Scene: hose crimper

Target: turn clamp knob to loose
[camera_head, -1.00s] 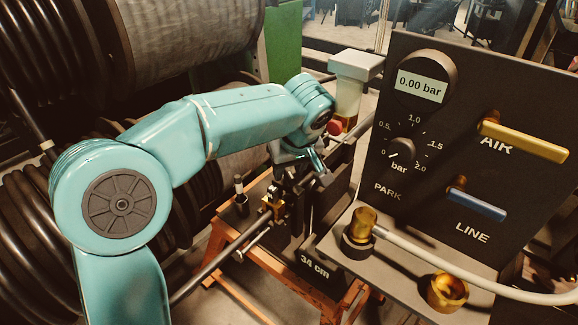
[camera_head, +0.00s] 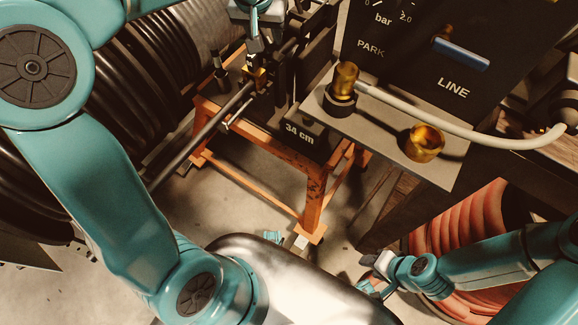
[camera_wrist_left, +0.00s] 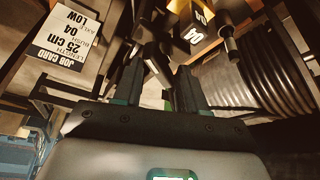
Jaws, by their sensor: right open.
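My left gripper (camera_head: 252,52) points down over the clamp area at the end of the dark rod, above a small brass piece (camera_head: 254,78). In the left wrist view its two fingers (camera_wrist_left: 162,72) stand apart. A dark part (camera_wrist_left: 155,62) shows between and beyond them. I cannot tell whether it is the clamp knob, or whether the fingers touch it. My right gripper (camera_head: 374,282) is open and empty at lower right, far from the clamp.
The black panel (camera_head: 420,60) with its blue LINE lever (camera_head: 461,53) stands to the right. A shelf holds a brass fitting with a hose (camera_head: 345,80) and a brass cup (camera_head: 424,142). An orange stand (camera_head: 255,172) is below. A job card (camera_wrist_left: 73,45) shows at left.

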